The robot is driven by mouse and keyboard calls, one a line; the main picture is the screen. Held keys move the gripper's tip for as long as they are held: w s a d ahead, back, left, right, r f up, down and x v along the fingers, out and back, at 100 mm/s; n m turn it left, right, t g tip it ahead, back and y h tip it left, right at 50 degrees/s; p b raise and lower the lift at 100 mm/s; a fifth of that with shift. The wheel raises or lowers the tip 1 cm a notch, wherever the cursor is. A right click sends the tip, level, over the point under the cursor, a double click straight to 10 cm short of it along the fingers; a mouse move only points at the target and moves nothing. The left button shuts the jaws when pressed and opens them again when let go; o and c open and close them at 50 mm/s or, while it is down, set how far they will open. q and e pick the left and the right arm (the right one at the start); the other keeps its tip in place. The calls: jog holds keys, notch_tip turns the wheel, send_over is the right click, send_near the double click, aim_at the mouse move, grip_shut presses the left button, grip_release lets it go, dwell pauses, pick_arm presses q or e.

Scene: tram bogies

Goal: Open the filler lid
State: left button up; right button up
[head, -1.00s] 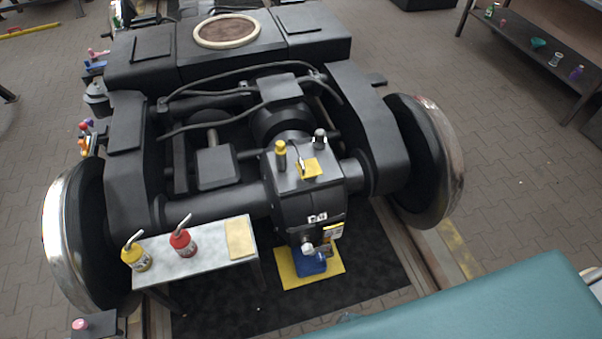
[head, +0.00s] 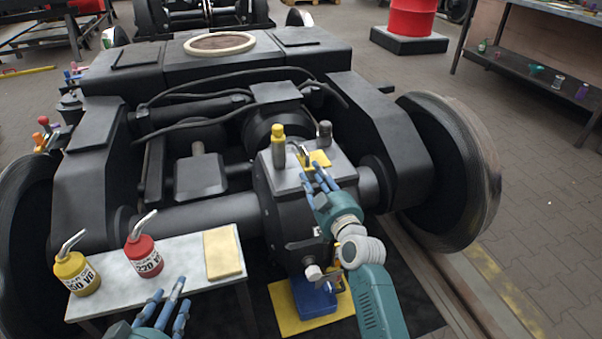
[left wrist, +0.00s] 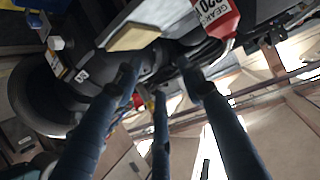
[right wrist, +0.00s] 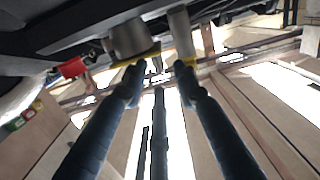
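The gearbox (head: 283,180) hangs on the axle, with a flat yellow filler lid (head: 320,158) on its grey top. A small metal handle or latch (head: 304,153) stands at the lid's left side. My right gripper (head: 316,178) is open, its fingertips at the near edge of the lid; I cannot tell if they touch. In the right wrist view a yellow edge (right wrist: 137,58) shows just beyond the spread fingertips, with nothing seen gripped. My left gripper (head: 170,293) is open and empty, low in front of the small bench.
A yellow-topped plug (head: 278,145) and a dark post (head: 324,134) flank the lid. The bench (head: 190,262) holds a yellow oil can (head: 76,274), a red oil can (head: 144,256) and a tan cloth or pad (head: 223,253). A blue container (head: 314,298) stands below the gearbox.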

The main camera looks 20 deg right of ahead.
aim_at(302, 148)
jog(key=shift+w+d+r+t+b, duration=0.1)
jog(key=shift+w+r+t+b, duration=0.05)
jog(key=shift+r, duration=0.3)
jog(key=shift+w+d+r+t+b, duration=0.1)
jog(key=shift+w+r+t+b, duration=0.05)
jog(key=shift+r, duration=0.3)
jog(key=w+b, duration=0.1)
jog(key=w, duration=0.4)
jog(key=shift+w+a+f, duration=0.1)
jog(key=shift+a, duration=0.05)
jog(key=w+b, duration=0.2)
jog(key=w, duration=0.2)
jog(key=shift+w, duration=0.55)
pick_arm(q)
notch_tip(302, 148, up, 19)
jog(key=d+t+h, duration=0.2)
jog(key=t+h, duration=0.1)
jog(key=t, duration=0.5)
jog(key=shift+d+t, duration=0.15)
jog(key=shift+t, duration=0.25)
jog(key=shift+w, duration=0.1)
pick_arm(e)
jog(key=shift+c, duration=0.2)
pick_arm(q)
jog(key=shift+f, duration=0.1)
pick_arm(e)
grip_shut()
